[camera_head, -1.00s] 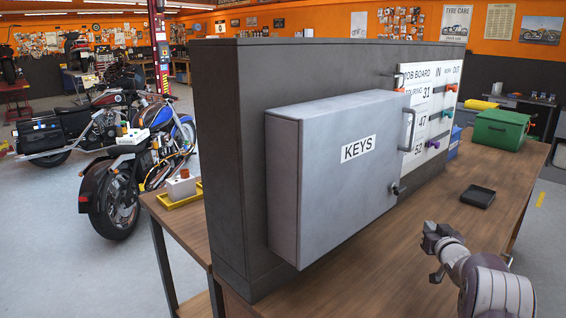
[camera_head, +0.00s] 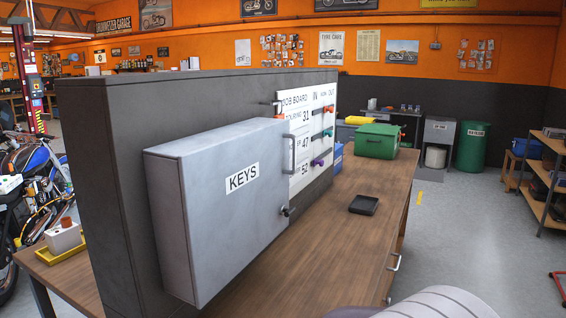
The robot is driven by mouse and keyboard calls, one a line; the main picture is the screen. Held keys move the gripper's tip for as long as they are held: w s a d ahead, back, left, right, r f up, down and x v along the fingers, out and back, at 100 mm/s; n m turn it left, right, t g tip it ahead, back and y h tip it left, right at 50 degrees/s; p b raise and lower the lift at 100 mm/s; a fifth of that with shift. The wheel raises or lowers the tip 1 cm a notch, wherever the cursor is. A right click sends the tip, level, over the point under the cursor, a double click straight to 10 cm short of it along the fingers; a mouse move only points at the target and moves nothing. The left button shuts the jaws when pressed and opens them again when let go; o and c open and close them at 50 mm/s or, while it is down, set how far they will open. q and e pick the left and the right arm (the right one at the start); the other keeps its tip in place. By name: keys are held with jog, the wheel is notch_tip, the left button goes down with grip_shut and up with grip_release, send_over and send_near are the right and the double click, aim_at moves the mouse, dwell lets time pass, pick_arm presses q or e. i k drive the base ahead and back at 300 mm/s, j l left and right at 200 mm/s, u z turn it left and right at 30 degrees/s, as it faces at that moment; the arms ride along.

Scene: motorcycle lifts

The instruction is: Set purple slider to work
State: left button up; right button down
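The white job board (camera_head: 294,184) is mounted on the dark upright panel, seen at a steep slant, with columns headed IN, WORK and OUT. The purple slider (camera_head: 317,163) is on the lowest row, marked 52, and looks to be under IN. A teal slider (camera_head: 328,132) is on the middle row and an orange slider (camera_head: 328,109) on the top row, both farther right. The exact stops are too small to tell. Neither gripper is in view; only a pale rounded part of my arm shows at the bottom right edge.
A grey KEYS cabinet (camera_head: 215,235) juts out from the dark panel (camera_head: 110,200) before the board. A black tray (camera_head: 364,205) and a green toolbox (camera_head: 377,141) are on the wooden bench (camera_head: 300,275). The bench's near middle is clear. Floor is open to the right.

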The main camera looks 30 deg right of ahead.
aim_at(316, 162)
jog(key=k+l, duration=0.1)
jog(key=l, duration=0.25)
jog(key=k+l, duration=0.15)
jog(key=l, duration=0.2)
jog(key=k+l, duration=0.1)
jog(key=l, duration=0.2)
jog(key=k+l, duration=0.1)
jog(key=l, duration=0.25)
jog(key=k+l, duration=0.15)
jog(key=l, duration=0.2)
jog(key=i+l, duration=0.15)
jog(key=l, duration=0.25)
jog(key=i+l, duration=0.1)
jog(key=l, duration=0.25)
jog(key=i+l+u, duration=0.1)
jog(key=l, duration=0.3)
jog(key=i+l, duration=0.15)
jog(key=l, duration=0.2)
jog(key=i+l, duration=0.15)
jog(key=l, duration=0.25)
jog(key=i+l, duration=0.1)
jog(key=l, duration=0.3)
jog(key=i+l+u, duration=0.1)
jog(key=l, duration=0.3)
jog(key=i+l, duration=0.55)
jog(key=l, duration=0.15)
